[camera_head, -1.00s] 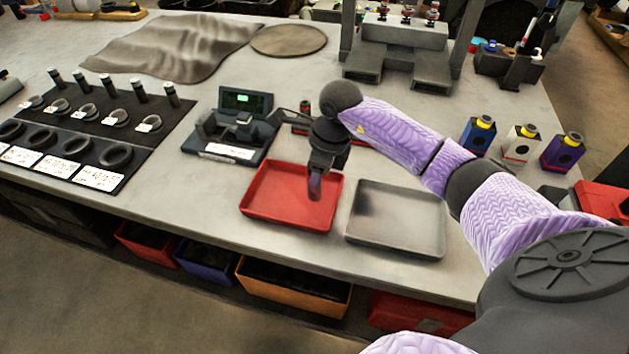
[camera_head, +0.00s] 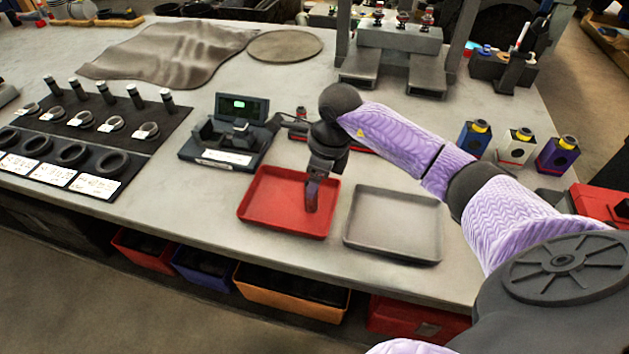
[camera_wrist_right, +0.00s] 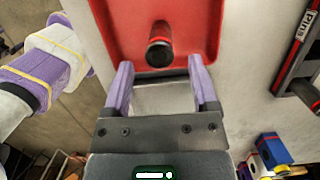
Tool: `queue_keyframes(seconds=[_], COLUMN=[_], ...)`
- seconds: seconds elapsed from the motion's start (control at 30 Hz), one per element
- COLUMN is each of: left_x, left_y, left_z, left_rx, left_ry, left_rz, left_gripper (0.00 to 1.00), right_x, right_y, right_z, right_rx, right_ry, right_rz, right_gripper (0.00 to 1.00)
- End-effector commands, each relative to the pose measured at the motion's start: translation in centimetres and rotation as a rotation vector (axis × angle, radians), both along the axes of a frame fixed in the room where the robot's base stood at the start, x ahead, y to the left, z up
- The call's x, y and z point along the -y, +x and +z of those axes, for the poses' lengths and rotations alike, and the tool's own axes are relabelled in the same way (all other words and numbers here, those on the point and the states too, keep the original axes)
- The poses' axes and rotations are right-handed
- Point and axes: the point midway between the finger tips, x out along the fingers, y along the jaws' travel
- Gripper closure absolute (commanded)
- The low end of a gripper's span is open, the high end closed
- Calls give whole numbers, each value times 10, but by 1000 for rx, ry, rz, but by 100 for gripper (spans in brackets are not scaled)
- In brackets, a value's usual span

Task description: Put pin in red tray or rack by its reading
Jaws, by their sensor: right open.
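The red tray (camera_head: 262,217) lies on the bench near its front edge. My right gripper (camera_head: 312,205) points down over the tray's right part. In the right wrist view its two fingers (camera_wrist_right: 160,68) are spread apart with nothing gripped between them. A dark cylindrical pin (camera_wrist_right: 160,45) is in the red tray (camera_wrist_right: 205,25), just beyond the fingertips and apart from them. The gauge (camera_head: 226,135) with a lit green display stands behind the tray; its reading is too small to tell. My left gripper is not in view.
An empty grey tray (camera_head: 393,225) lies right of the red tray. Several coloured bottles (camera_head: 515,147) stand at the right. A dark mat (camera_head: 130,128) with rings and pins is at the left.

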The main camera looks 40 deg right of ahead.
Motion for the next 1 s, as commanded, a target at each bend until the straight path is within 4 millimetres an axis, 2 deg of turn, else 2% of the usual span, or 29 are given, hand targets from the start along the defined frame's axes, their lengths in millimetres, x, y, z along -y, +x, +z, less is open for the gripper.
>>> queue_keyframes(seconds=[0.03,0.2,0.37,0.5,0.87,0.93,0.97,1.0], left_x=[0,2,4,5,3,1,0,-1], left_y=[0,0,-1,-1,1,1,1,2], left_z=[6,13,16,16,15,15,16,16], left_rx=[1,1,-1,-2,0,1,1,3], left_ry=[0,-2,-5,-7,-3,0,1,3], left_rz=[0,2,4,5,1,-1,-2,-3], left_gripper=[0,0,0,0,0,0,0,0], right_x=[3,9,12,12,11,-3,-16,-43], right_y=[-1,-9,-13,-15,-14,-12,-11,-8], right_z=[19,64,89,95,94,90,87,84], right_rx=[7,5,3,0,1,22,41,78], right_ry=[-4,-4,-1,0,3,56,110,222], right_rz=[1,-1,-1,0,1,19,34,59], right_gripper=[25,25,25,25,25,25,25,25])
